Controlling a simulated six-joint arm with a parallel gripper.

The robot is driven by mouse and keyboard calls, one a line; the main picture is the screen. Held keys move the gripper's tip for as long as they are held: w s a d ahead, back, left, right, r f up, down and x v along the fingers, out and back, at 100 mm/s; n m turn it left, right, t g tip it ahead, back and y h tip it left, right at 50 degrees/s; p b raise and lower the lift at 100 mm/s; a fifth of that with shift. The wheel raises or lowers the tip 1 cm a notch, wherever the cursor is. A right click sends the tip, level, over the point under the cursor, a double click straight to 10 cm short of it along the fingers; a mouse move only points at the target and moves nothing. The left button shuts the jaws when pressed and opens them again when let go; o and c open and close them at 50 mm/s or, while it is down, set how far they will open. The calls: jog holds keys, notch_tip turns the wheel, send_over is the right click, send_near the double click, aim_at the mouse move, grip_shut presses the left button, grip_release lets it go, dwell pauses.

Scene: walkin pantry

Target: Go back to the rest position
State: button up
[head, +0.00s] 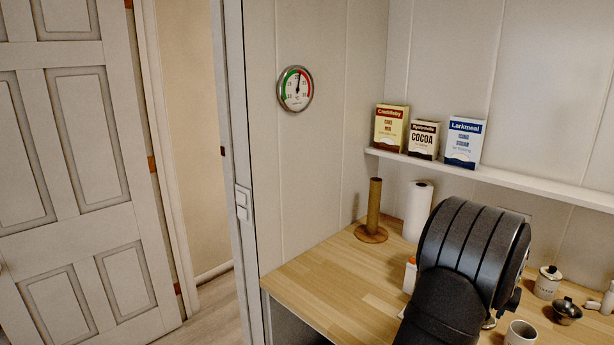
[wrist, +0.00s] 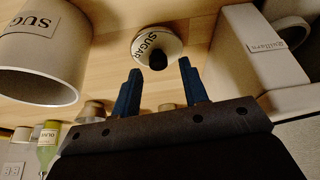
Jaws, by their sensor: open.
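My gripper (wrist: 160,67) shows in the wrist view with its two blue fingers apart and nothing between them. Just beyond the fingertips is a round white lid (wrist: 143,39) marked SUGAR, with a black knob (wrist: 158,61). It lies over the wooden tabletop, and the fingers look clear of it. A pale open canister (wrist: 38,88) with a label reading SUG is at the left of that view.
In the wrist view a white box (wrist: 247,88) stands close on the right and an olive bottle (wrist: 48,140) at lower left. In the head view a lidded jar (head: 547,286), a dark-topped pot (head: 566,312) and a cup (head: 521,334) stand right of my arm; a paper roll (head: 418,208) stands behind.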

jog(key=shift+r, duration=1.25)
